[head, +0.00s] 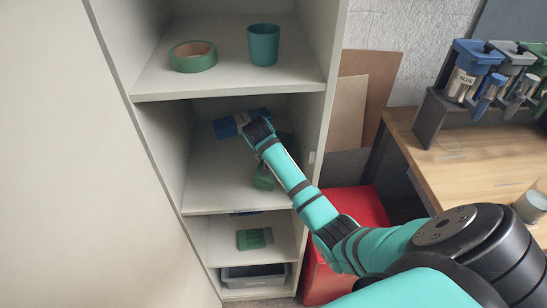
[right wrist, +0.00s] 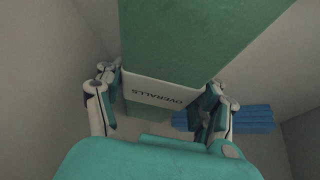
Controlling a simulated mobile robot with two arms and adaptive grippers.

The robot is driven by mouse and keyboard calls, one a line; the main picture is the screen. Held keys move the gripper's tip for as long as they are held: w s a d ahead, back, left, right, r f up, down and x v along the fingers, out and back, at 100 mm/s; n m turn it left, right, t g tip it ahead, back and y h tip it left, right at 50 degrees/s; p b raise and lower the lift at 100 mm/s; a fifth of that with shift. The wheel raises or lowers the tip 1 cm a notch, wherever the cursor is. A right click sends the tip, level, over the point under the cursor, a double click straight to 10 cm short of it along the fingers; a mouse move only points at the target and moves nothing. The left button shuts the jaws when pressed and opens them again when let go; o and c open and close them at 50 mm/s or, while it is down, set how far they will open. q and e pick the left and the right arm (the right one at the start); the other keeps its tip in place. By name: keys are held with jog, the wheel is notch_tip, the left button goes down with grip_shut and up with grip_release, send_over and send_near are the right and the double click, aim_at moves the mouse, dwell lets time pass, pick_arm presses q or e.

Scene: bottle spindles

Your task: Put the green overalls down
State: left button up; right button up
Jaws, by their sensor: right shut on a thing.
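My right gripper (right wrist: 165,100) is shut on the green overalls (right wrist: 190,35), a green block with a white band reading "OVERALLS", one finger on each side. In the head view my right arm reaches into the cabinet's middle compartment, and the green overalls (head: 263,179) show partly below the wrist, above or on the shelf (head: 208,187). I cannot tell whether they touch it. Much of the gripper is hidden by the arm in the head view. My left gripper is not in view.
A blue folded thing (head: 226,128) lies farther back on the same shelf; it also shows in the right wrist view (right wrist: 250,119). The shelf's front left is clear. Below are a green folded item (head: 252,239) and a grey bin (head: 253,281). A tape roll (head: 193,62) and teal cup (head: 263,46) stand above.

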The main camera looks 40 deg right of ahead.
jog(key=shift+w+f, duration=0.1)
jog(key=shift+f, duration=0.75)
jog(key=o, duration=1.4)
jog(key=b+v, duration=0.1)
jog(key=v, duration=1.1)
